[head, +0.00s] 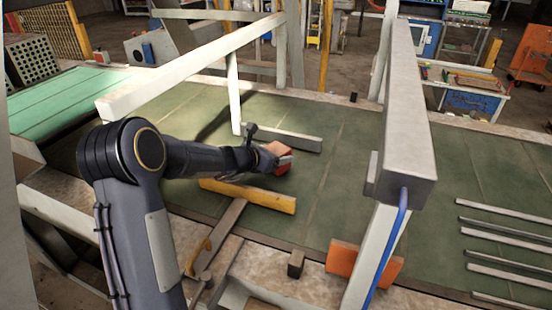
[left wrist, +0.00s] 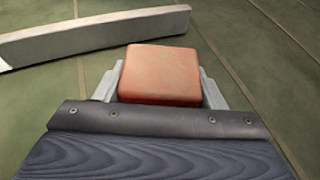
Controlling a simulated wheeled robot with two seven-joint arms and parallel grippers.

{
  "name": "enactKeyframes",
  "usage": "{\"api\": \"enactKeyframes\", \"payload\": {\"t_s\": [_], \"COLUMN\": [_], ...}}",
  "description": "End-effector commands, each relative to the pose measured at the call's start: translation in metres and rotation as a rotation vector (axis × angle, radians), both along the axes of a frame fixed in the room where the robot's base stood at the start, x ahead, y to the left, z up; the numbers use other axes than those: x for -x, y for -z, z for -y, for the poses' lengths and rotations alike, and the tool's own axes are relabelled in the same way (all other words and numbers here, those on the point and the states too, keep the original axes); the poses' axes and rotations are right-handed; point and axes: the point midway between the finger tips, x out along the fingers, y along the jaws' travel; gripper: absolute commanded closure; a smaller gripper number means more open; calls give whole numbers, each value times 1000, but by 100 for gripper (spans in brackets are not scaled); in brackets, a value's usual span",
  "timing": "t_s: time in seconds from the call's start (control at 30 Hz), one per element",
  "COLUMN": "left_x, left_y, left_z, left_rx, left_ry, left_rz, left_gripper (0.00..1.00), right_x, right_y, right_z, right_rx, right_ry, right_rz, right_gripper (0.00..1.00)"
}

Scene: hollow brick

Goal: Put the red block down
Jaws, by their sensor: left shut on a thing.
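The red block (head: 277,150) is an orange-red block with rounded edges. My left gripper (head: 281,158) is shut on it, over the dark green surface (head: 310,190). In the left wrist view the block (left wrist: 160,74) sits between the two grey fingers of the left gripper (left wrist: 160,88), one at each side. I cannot tell whether the block's underside touches the surface. My right gripper is not in view.
A yellow bar (head: 248,196) lies just in front of the held block. A grey bar (head: 284,138) lies just behind it. A white frame rail (head: 190,66) and a large grey beam (head: 408,110) stand on either side. An orange block (head: 362,263) is at the front edge. Several metal bars (head: 505,232) lie right.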

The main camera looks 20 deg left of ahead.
Motion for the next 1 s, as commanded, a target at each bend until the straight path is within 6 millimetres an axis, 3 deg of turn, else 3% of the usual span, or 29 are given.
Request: {"api": "enactKeyframes", "payload": {"t_s": [0.1,0.47,0.5,0.63,1.0], "left_x": [0,0,0,0,0], "left_y": [9,13,12,12,7], "left_z": [0,0,-1,-1,0], "left_rx": [1,-1,-2,-1,0], "left_ry": [-1,-1,-1,-2,-1], "left_rz": [1,2,1,0,0], "left_gripper": [68,68,34,17,15], "right_x": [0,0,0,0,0], "right_y": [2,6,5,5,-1], "right_z": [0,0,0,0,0], "right_rx": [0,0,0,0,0], "right_ry": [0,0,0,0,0], "right_rz": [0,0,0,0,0], "right_gripper": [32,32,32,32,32]}}
